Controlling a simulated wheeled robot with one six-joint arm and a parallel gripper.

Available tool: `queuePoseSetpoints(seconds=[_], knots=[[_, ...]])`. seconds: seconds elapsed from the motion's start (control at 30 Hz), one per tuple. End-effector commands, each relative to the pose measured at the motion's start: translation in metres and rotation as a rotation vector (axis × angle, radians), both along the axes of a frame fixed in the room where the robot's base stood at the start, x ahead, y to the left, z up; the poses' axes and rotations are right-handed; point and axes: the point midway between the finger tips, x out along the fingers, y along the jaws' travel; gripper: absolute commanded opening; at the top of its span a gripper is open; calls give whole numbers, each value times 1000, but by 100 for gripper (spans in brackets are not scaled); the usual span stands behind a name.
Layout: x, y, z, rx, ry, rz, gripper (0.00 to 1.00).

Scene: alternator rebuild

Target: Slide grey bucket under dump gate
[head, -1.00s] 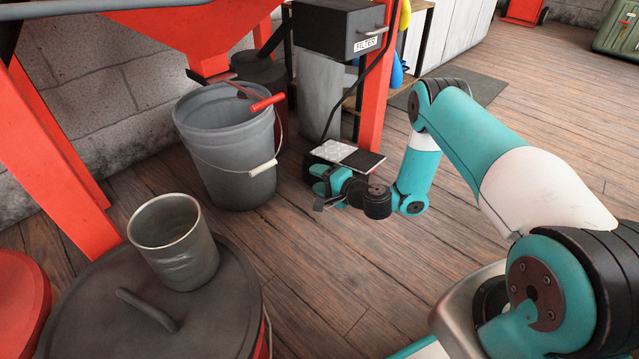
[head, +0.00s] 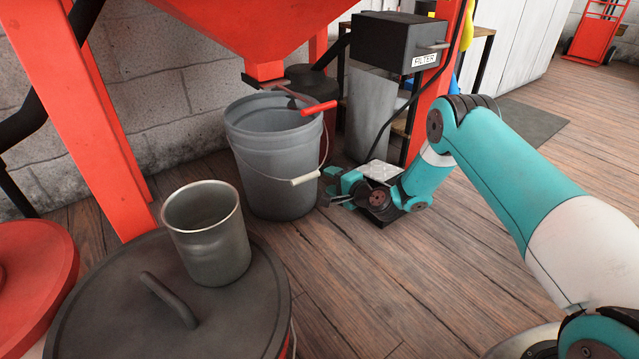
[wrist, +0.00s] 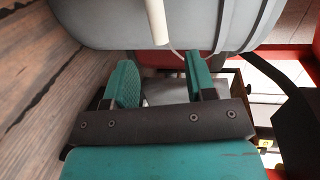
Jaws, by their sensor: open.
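The grey bucket (head: 272,170) stands upright on the wood floor under the red hopper. The dump gate (head: 268,76), with its red-handled lever (head: 312,108), is at the hopper's bottom, above the bucket's mouth. The bail with a white grip (head: 305,177) hangs down the bucket's near right side. My gripper (head: 337,187) is low beside the bucket's right side, open, with nothing between its fingers. In the wrist view, the bucket (wrist: 195,22) lies just beyond the open fingers (wrist: 158,80); I cannot tell whether they touch it.
A lidded drum (head: 100,310) with a metal cup (head: 207,235) on it stands at front left. The black FILTER box (head: 392,42) and a red post (head: 428,110) stand behind my arm. The floor at front center (head: 350,270) is clear.

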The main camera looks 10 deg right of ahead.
Motion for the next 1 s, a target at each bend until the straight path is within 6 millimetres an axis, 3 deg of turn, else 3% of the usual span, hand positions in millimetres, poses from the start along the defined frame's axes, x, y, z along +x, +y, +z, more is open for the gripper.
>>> queuePoseSetpoints(seconds=[0.3,0.77,0.87,1.0], knots=[[44,23,-12,0,-2,3,51],[55,27,-11,1,2,0,51],[55,27,-11,1,2,0,32],[54,27,-11,1,2,0,0]])
